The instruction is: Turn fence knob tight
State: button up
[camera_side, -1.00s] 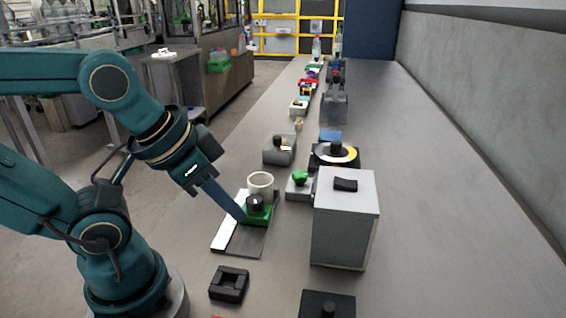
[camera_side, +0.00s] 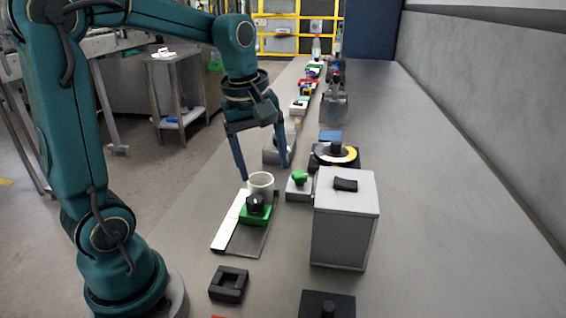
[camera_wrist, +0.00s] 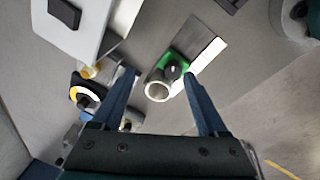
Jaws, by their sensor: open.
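A black round knob (camera_side: 255,203) sits on a green block (camera_side: 257,217), on a dark plate (camera_side: 245,238) with a white strip along its left side. The knob (camera_wrist: 172,71) and green block (camera_wrist: 180,61) also show in the wrist view. A white ring-shaped roll (camera_side: 261,182) stands right behind the block. My gripper (camera_side: 264,172) points down with its blue fingers wide apart, above and slightly behind the knob. In the wrist view my gripper (camera_wrist: 160,82) has the white roll (camera_wrist: 157,92) between its fingertips, with the knob just beyond. Nothing is held.
A tall grey box (camera_side: 344,225) stands right of the plate. A dial with a yellow and white ring (camera_side: 336,154) and a grey block (camera_side: 275,154) are farther back. A black square frame (camera_side: 229,285) lies in front.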

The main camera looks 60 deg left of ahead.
aim_at(254, 199)
jog(key=a+f+n, duration=0.1)
jog(key=a+f, duration=0.1)
jog(key=a+f+n+g, duration=0.1)
jog(key=f, duration=0.1)
jog(key=a+f+n+g, duration=0.1)
jog(key=a+f, duration=0.1)
jog(key=shift+w+a+f+h, duration=0.15)
jog(key=shift+w+a+h, duration=0.15)
jog(key=shift+w+h, duration=0.1)
jog(key=shift+f, duration=2.5)
grip_shut()
